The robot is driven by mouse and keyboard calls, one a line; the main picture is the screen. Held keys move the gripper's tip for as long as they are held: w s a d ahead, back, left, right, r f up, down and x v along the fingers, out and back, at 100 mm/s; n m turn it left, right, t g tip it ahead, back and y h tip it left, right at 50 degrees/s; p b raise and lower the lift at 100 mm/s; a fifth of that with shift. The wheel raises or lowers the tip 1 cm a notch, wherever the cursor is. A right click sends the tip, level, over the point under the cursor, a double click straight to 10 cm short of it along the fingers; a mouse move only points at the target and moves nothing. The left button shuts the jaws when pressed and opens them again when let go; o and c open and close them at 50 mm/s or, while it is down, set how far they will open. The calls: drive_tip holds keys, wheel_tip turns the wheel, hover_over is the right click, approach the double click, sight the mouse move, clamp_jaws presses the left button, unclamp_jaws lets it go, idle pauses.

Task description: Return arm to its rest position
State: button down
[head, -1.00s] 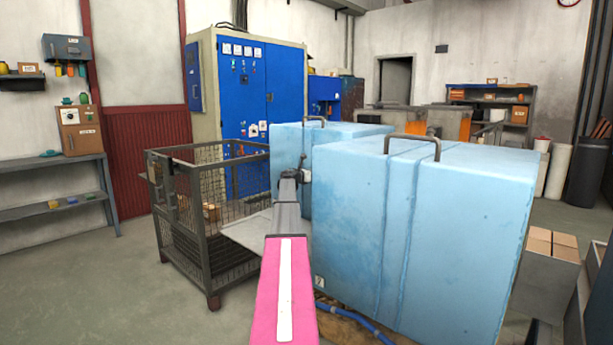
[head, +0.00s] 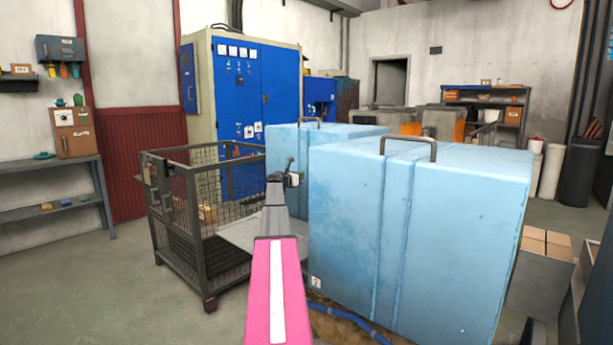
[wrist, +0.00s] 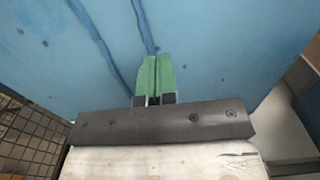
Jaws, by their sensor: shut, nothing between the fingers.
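My pink and grey arm reaches forward in the head view, beside the left face of the large light-blue box (head: 345,230). The far end of the arm shows small, near the gap between this box and a second light-blue box (head: 335,135). The fingers are too small to make out there. In the wrist view my gripper (wrist: 155,62) has two green fingers pressed together, shut and empty. A blue painted surface (wrist: 215,50) with dark grooves fills the view beyond them. I cannot tell the gap between the fingertips and that surface.
A wire-mesh cage cart (head: 205,245) stands close on the arm's left. A blue hose (head: 350,318) lies below the near box. A blue control cabinet (head: 240,90) stands behind. Grey floor (head: 110,285) is open at the left front; cartons (head: 545,245) stand at the right.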

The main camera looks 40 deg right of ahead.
drive_tip(key=s+a, duration=0.1)
drive_tip(key=a, duration=0.7)
drive_tip(key=shift+s, duration=0.15)
drive_tip(key=shift+a+f, duration=0.1)
drive_tip(key=s+a+f+m+y, duration=0.3)
drive_tip(key=a+f, duration=0.5)
drive_tip(key=a, duration=0.3)
drive_tip(key=s+a+f+m+y, duration=0.35)
drive_tip(key=a+f, duration=0.45)
drive_tip(key=a, duration=0.3)
drive_tip(key=s+a+f+m+y, duration=0.2)
drive_tip(key=a+f+m, duration=0.2)
drive_tip(key=a+f, duration=0.55)
drive_tip(key=s+a+f+m+g+y, duration=0.1)
drive_tip(key=s+a+f+m+y, duration=0.2)
drive_tip(key=s+a, duration=0.4)
drive_tip(key=s+a+f+m+y, duration=0.3)
drive_tip(key=s+a, duration=0.4)
drive_tip(key=a, duration=0.8)
drive_tip(key=s+a+f+m+g+y, duration=0.1)
drive_tip(key=s+a+f+m+y, duration=0.2)
drive_tip(key=a, duration=0.8)
drive_tip(key=s+f, duration=0.2)
drive_tip(key=s, duration=0.2)
drive_tip(key=shift+s+g, duration=0.2)
drive_tip(key=shift+g, duration=0.1)
drive_tip(key=shift+a, duration=0.1)
